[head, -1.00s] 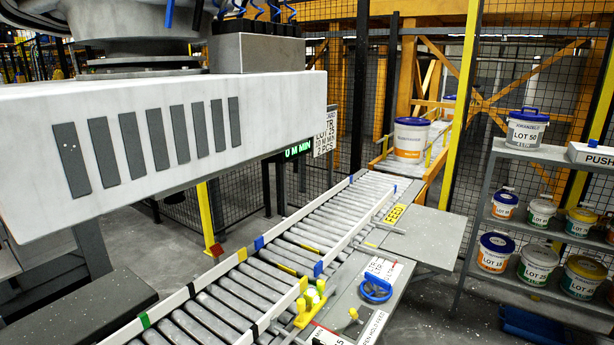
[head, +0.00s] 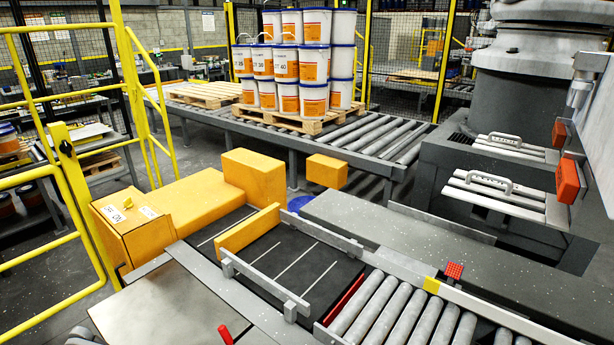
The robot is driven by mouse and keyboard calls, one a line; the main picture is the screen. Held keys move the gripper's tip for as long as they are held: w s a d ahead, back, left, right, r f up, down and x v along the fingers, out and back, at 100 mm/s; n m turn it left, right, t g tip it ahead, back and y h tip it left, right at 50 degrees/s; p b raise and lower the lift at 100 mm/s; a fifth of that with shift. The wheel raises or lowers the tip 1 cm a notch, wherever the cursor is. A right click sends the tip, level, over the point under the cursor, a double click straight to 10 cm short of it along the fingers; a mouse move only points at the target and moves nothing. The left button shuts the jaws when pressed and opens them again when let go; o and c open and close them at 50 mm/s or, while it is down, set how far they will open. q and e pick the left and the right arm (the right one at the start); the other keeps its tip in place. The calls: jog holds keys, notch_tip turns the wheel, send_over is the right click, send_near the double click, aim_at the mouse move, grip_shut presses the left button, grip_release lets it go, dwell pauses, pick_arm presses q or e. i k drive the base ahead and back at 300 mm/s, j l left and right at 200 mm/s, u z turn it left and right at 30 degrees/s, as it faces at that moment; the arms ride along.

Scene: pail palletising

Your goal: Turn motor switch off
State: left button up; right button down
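A yellow box (head: 133,235) stands at the left end of the conveyor, beside the yellow railing. Its top carries two small white labels; the nearer one (head: 114,214) seems to read OFF and ON, but the print is too small to be sure. A small dark part (head: 128,202) shows by the labels; I cannot tell whether it is the motor switch or which way it is set. Neither of my grippers is in view.
A yellow railing (head: 70,190) stands left of the box. A black belt (head: 290,255) with a yellow bar (head: 248,230) across it meets grey rollers (head: 385,310). A grey plate (head: 165,310) lies in front. Stacked pails (head: 287,98) stand on a pallet behind.

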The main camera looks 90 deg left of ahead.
aim_at(128, 203)
jog(key=k+l, duration=0.2)
jog(key=k, duration=0.2)
jog(key=k+l, duration=0.25)
jog(key=k+u, duration=0.15)
jog(key=u, duration=0.3)
jog(key=k+u, duration=0.1)
jog(key=u, duration=0.4)
jog(key=k+u, duration=0.15)
jog(key=u, duration=2.75)
jog(key=i+j, duration=0.45)
jog(key=i, duration=0.2)
jog(key=i+j+z, duration=0.15)
jog(key=i+j, duration=0.3)
jog(key=i, duration=0.25)
jog(key=i+j, duration=0.5)
jog(key=i+z, duration=0.05)
jog(key=i, duration=0.1)
